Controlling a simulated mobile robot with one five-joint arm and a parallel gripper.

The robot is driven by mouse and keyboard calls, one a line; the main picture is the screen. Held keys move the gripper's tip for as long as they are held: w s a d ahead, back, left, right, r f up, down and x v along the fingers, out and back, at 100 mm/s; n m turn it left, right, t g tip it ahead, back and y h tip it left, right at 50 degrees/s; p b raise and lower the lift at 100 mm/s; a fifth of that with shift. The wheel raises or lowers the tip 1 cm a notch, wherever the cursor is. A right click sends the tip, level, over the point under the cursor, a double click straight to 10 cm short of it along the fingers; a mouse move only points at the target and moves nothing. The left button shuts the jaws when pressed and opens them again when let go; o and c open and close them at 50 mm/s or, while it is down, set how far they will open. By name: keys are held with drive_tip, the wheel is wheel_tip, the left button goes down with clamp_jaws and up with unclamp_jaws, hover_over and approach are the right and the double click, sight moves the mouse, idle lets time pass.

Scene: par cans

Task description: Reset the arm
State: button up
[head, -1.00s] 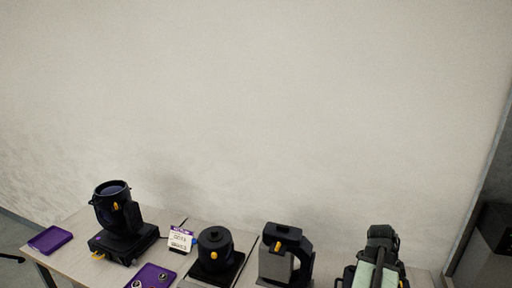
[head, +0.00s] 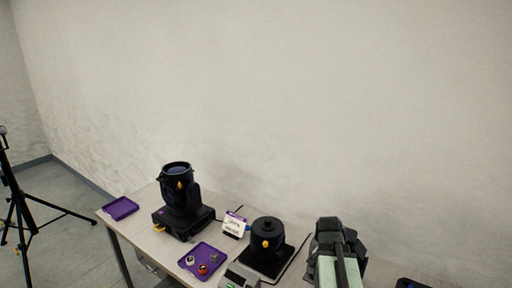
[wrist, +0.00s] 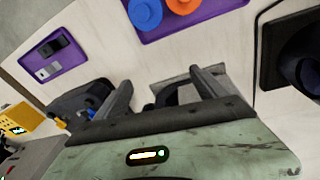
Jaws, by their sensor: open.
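My gripper (wrist: 160,80) is open in the wrist view, its two grey fingers apart over the pale tabletop. Nothing is held between them; a grey and black object (wrist: 172,88) shows beyond, partly hidden by my gripper's body. In the head view my arm (head: 337,255) stands at lower right, in front of the table; its gripper cannot be made out there. A black lamp (head: 178,192) stands tilted up on its black base on the table. A second rounded black unit (head: 267,236) with a yellow knob sits right of it on a dark square plate.
A purple tray (head: 203,259) holds small round pieces, blue and orange in the wrist view. Another purple tray (head: 121,208) lies at the table's left end. A white sign (head: 234,226) stands between the units. A black tripod (head: 16,205) stands on the floor at left. The wall is bare.

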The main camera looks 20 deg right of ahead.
drive_tip(key=w+a+n+y, duration=0.1)
drive_tip(key=a+n, duration=0.5)
drive_tip(key=a, duration=0.8)
drive_tip(key=w+a+n+y, duration=0.1)
drive_tip(key=w+a+n, duration=0.3)
drive_tip(key=a, duration=0.9)
drive_tip(key=shift+a+f+n+t, duration=0.3)
drive_tip(key=shift+a+n, duration=0.1)
drive_tip(key=shift+n, duration=0.6)
